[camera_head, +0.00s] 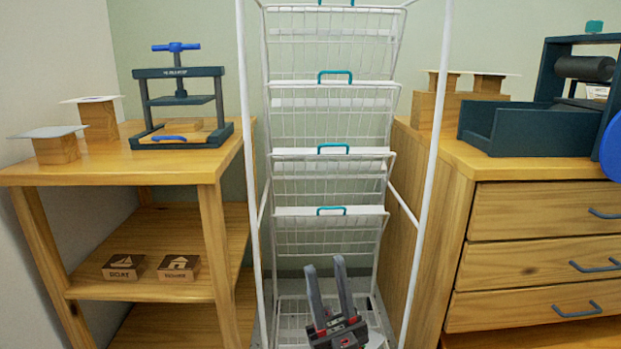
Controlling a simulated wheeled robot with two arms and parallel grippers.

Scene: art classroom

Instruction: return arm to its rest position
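My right gripper (328,283) shows at the bottom centre, with its two dark fingers pointing up and standing apart. Nothing shows between the fingers, so it is open and empty. It is in front of the lower part of a white wire drying rack (328,244). I cannot tell how far it is from the rack. My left gripper is not in view.
The rack has several tiers with teal handles and white uprights. At left, a wooden shelf table (120,163) carries a dark press (180,100); stamp blocks (124,267) lie below. At right, a drawer cabinet (540,214) carries a roller press (520,125).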

